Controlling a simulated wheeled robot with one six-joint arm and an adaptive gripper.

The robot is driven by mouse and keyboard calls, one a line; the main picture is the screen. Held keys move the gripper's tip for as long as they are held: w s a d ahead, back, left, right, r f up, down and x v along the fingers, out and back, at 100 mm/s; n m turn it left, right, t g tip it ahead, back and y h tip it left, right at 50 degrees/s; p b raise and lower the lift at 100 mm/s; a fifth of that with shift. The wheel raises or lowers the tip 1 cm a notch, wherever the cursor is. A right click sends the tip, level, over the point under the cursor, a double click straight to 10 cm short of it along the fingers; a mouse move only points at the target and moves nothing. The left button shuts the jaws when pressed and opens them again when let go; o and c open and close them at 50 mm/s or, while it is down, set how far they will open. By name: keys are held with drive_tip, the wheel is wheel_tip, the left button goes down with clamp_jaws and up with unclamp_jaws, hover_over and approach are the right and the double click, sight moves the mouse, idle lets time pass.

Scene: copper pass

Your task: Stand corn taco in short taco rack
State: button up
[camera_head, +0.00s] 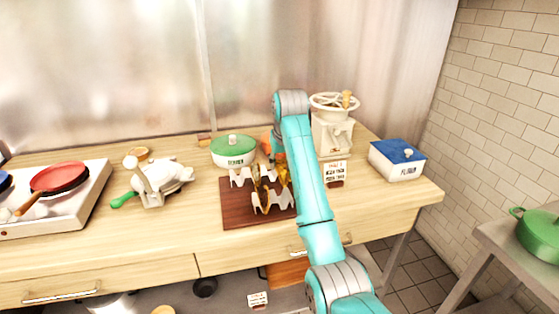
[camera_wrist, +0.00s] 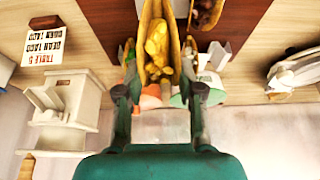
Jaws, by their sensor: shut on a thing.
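The corn taco, a yellow folded shell with yellow filling (camera_wrist: 158,45), is between the fingers of my gripper (camera_wrist: 161,72) in the wrist view. The gripper is shut on it. In the head view my arm largely hides the gripper, and the held taco (camera_head: 283,172) shows beside it. White zigzag taco racking shows on a brown board (camera_head: 233,215), with a front part (camera_head: 272,205) and a back part (camera_head: 240,178). I cannot tell which is the short rack. Another taco with dark filling (camera_wrist: 206,14) stands close beside the held one; it also shows in the head view (camera_head: 261,184).
A green-lidded pot (camera_head: 233,152) stands behind the board. A white press with a wheel (camera_head: 333,130), a text card (camera_head: 335,171) and a blue-lidded flour box (camera_head: 398,160) stand to the right. A white appliance (camera_head: 160,180) and a stove with a red pan (camera_head: 60,177) are left.

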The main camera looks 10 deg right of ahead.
sight(283, 172)
drive_tip(key=shift+f, duration=4.45)
drive_tip(key=o, duration=1.3)
drive_tip(key=shift+c, duration=0.2)
drive_tip(key=v, duration=0.7)
drive_tip(key=shift+s+r, duration=0.1)
drive_tip(key=shift+r, duration=0.15)
drive_tip(key=shift+s, duration=0.1)
